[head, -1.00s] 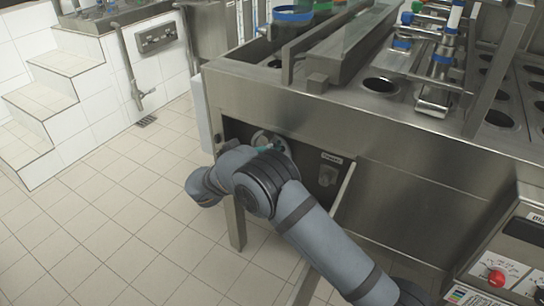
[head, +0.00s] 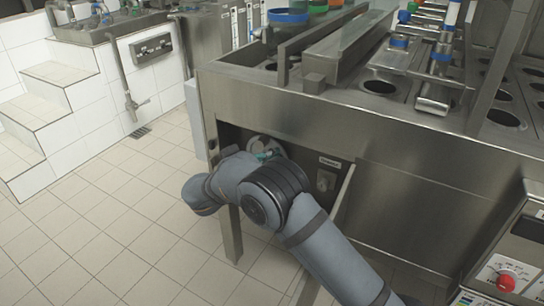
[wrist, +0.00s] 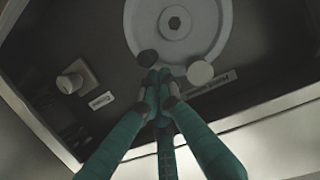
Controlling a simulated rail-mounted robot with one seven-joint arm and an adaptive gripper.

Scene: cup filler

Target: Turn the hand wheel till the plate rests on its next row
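The hand wheel (wrist: 210,40) is a pale disc with a hex bolt at its centre, on a dark recessed panel. It also shows in the head view (head: 263,143), mostly behind my arm. A pale round knob (wrist: 200,72) and a dark round knob (wrist: 148,58) show at its lower rim. My gripper (wrist: 160,82) has teal fingers whose tips come together at the lower rim, between the two knobs. I see nothing clearly held between them; contact with a knob is hard to tell. A metal plate with round holes (head: 408,88) lies on top; its row position is unclear.
A small switch (head: 325,180) sits on the panel right of the wheel and also shows in the wrist view (wrist: 75,78). A control box with a red knob (head: 505,281) is at the lower right. A machine leg (head: 230,235) stands below the wheel. Tiled floor at left is clear.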

